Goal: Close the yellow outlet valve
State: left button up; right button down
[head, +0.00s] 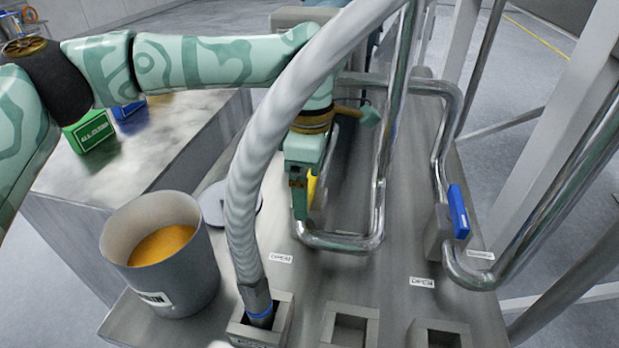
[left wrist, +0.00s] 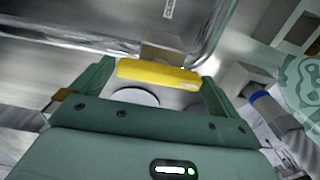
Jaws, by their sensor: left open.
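The yellow outlet valve handle (head: 313,186) shows as a small strip beside my left gripper (head: 304,192) in the head view, mostly hidden by it. In the left wrist view the yellow handle (left wrist: 158,74) is a bar lying crosswise between the tips of my open left gripper (left wrist: 157,82). A fingertip is close to each end of the bar; I cannot tell whether they touch it. The valve sits by the bent steel pipe (head: 345,243). My right gripper is not in view.
A thick white hose (head: 245,185) rises in front of my left arm. A blue valve handle (head: 458,211) is on the right pipe. A bucket (head: 172,287) with orange contents stands front left. Green (head: 91,131) and blue (head: 128,108) boxes sit on the left counter.

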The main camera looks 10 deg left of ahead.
pick_arm(q)
jog(key=c, duration=0.7)
jog(key=shift+r, duration=0.1)
jog(key=n+p, duration=0.1)
jog(key=n, duration=0.2)
jog(key=shift+n, duration=0.4)
jog(key=n, duration=0.3)
jog(key=shift+p, duration=0.4)
jog(key=n, duration=1.1)
